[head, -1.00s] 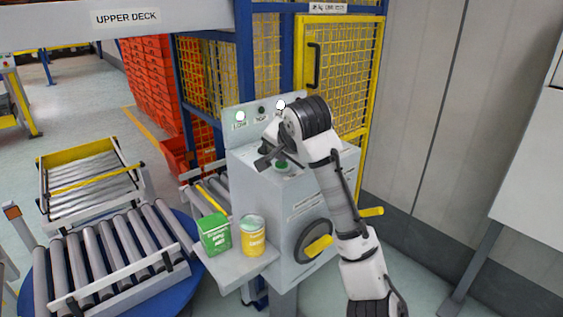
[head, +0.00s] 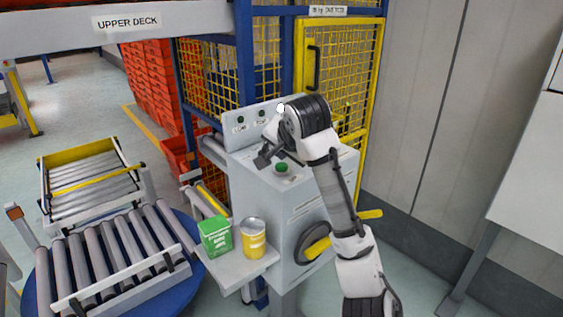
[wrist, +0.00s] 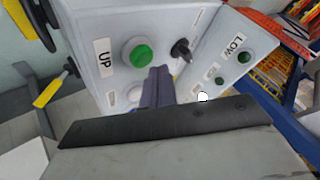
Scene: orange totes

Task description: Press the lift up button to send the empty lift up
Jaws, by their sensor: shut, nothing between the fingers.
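The green lift up button (wrist: 137,53) sits on the sloped top of the grey control box (head: 309,190), beside an "UP" label (wrist: 104,58). It also shows in the head view (head: 281,168). My gripper (wrist: 158,72) is shut and empty, its tips just beside the button's lower right in the wrist view; whether they touch the box is unclear. On the back panel the "LOW" lamp (head: 240,119) and middle lamp (head: 262,112) are dark; the third lamp (head: 281,107) is lit white.
A shelf on the box holds a green carton (head: 216,237) and a yellow can (head: 253,238). A black knob (wrist: 182,50) stands near the button. The lift cage (head: 335,75) is behind, roller conveyors (head: 120,245) at left.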

